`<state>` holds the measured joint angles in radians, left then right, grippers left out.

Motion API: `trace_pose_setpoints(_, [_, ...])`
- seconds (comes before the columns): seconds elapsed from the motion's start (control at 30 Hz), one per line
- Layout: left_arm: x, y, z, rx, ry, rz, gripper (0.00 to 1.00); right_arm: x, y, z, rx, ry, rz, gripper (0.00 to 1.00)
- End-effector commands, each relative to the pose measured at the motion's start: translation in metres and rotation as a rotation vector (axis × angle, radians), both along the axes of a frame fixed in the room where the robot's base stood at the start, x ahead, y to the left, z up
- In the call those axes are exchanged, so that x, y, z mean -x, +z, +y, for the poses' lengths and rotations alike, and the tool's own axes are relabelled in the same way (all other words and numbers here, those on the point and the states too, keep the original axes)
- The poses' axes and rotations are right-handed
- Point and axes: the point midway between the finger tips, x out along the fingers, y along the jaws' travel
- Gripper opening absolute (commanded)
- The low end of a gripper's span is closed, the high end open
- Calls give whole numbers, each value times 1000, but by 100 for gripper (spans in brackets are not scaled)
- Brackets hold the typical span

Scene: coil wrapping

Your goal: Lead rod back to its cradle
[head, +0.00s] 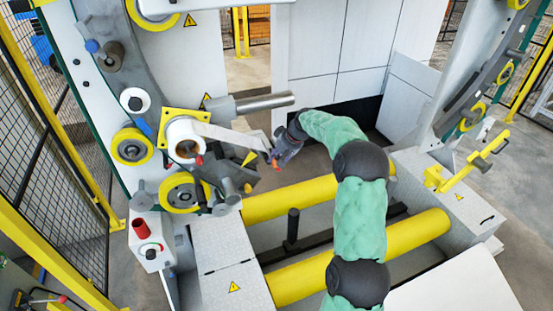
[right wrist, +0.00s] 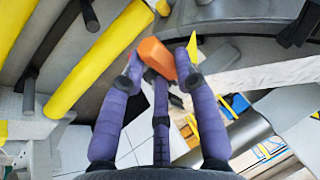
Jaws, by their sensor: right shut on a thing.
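My right gripper (head: 279,154) is at the end of the green-sleeved arm, in front of the left machine column. In the right wrist view its purple fingers (right wrist: 160,68) are closed around an orange piece (right wrist: 155,57), which I take to be the grip of the lead rod. The rest of the rod cannot be made out. A pale strip (head: 230,136) runs from the white roll (head: 186,146) toward this gripper. It also shows in the right wrist view (right wrist: 265,76). I cannot tell which part is the cradle. My left gripper is out of view.
Yellow rollers (head: 380,245) lie low between the two machine sides. A grey shaft (head: 265,103) sticks out just above and left of the gripper. A yellow bracket with a bar (head: 468,166) stands on the right side. A black post (head: 293,225) rises between the rollers.

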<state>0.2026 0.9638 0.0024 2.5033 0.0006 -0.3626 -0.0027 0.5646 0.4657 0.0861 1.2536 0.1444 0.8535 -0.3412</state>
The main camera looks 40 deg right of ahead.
Motion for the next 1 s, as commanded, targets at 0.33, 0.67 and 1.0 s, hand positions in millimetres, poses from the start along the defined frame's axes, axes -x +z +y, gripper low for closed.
trace_pose_setpoints(0.33, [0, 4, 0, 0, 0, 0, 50, -13, -10, -13, 1, 1, -1, 0])
trace_pose_setpoints(0.67, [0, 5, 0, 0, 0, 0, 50, -18, -15, -18, 1, 0, -2, 0])
trace_pose_setpoints(1.0, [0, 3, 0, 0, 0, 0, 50, -17, -15, -18, 1, 0, -2, 0])
